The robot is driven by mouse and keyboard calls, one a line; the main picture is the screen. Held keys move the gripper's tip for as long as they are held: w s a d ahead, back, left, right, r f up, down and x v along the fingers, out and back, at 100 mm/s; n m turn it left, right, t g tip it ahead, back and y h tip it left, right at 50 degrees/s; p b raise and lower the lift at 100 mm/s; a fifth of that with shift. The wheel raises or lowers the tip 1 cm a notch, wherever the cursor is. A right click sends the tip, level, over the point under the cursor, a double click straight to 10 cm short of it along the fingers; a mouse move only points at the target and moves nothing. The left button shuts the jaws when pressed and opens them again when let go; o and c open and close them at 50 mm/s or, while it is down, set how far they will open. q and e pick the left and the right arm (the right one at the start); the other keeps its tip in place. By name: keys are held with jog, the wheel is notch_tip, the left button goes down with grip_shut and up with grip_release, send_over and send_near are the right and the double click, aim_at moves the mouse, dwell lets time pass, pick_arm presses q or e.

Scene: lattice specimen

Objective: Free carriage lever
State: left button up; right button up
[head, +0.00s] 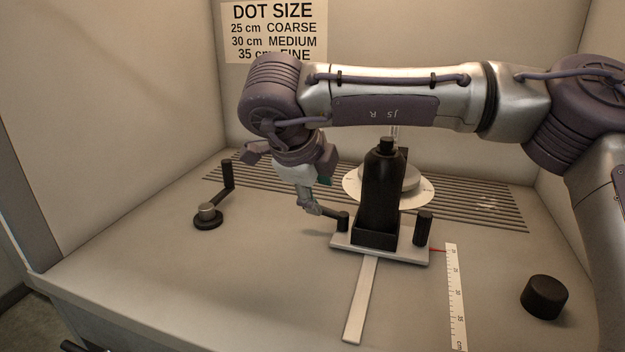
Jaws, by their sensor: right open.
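The carriage is a pale plate (400,256) on a light rail (360,305), carrying a black bottle (380,190) in a black holder. A short black knob (343,221) stands at its left end and a taller black post (423,228) at its right end. A dark bar meets the left knob; I cannot tell whether it is the carriage lever or part of my finger. My right gripper (314,208) is open, pointing down just left of that knob. Contact is unclear. My left gripper is not in view.
A white ruler strip (455,300) lies right of the carriage, with a red pointer (438,250) reaching its top. A round disc (357,189) stands behind the bottle. A crank (208,215) is at left, a black cylinder (544,296) at right. The left foreground is clear.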

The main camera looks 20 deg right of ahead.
aim_at(327, 211)
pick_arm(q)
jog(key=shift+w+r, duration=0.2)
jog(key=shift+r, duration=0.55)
pick_arm(e)
jog(key=x, duration=0.8)
jog(key=shift+w+d+f, duration=0.1)
jog(key=shift+w+f, duration=0.05)
jog(key=shift+f, duration=0.15)
grip_shut()
